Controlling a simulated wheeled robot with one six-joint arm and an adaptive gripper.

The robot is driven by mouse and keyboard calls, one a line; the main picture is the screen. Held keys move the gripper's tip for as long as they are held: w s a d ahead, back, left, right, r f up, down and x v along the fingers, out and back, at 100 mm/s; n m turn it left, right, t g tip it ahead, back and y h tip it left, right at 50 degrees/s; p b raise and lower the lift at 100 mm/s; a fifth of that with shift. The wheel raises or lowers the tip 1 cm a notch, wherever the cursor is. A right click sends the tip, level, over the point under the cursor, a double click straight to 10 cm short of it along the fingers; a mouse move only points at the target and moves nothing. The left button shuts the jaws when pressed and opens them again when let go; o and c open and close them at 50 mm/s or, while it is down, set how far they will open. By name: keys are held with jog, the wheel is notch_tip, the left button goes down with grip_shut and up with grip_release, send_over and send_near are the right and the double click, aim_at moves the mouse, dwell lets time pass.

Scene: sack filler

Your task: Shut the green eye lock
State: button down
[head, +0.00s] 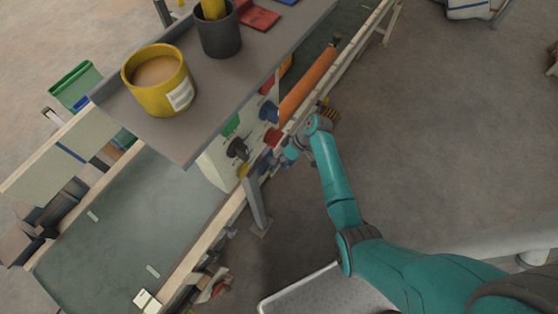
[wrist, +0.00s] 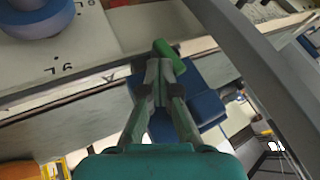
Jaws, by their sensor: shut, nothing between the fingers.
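In the wrist view a small green part (wrist: 169,54), which looks like the green eye lock, sits just past my fingertips by a pale panel edge. My gripper (wrist: 158,70) is shut and empty, its tips close to the green part; I cannot tell whether they touch it. The fingers cover part of what lies behind them. In the head view my gripper (head: 283,152) is beside the panel with coloured knobs, below the shelf. A green piece (head: 232,125) shows on that panel; I cannot tell whether it is the same part.
A blue round knob (wrist: 36,18) stands on the pale panel at upper left. Blue blocks (wrist: 203,108) lie right behind my fingers. A grey bar (wrist: 262,75) crosses on the right. The grey shelf (head: 190,142) with a yellow pot (head: 150,98) overhangs the panel. Open floor lies right.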

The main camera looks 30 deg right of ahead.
jog(key=shift+r, duration=0.1)
jog(key=shift+r, duration=0.75)
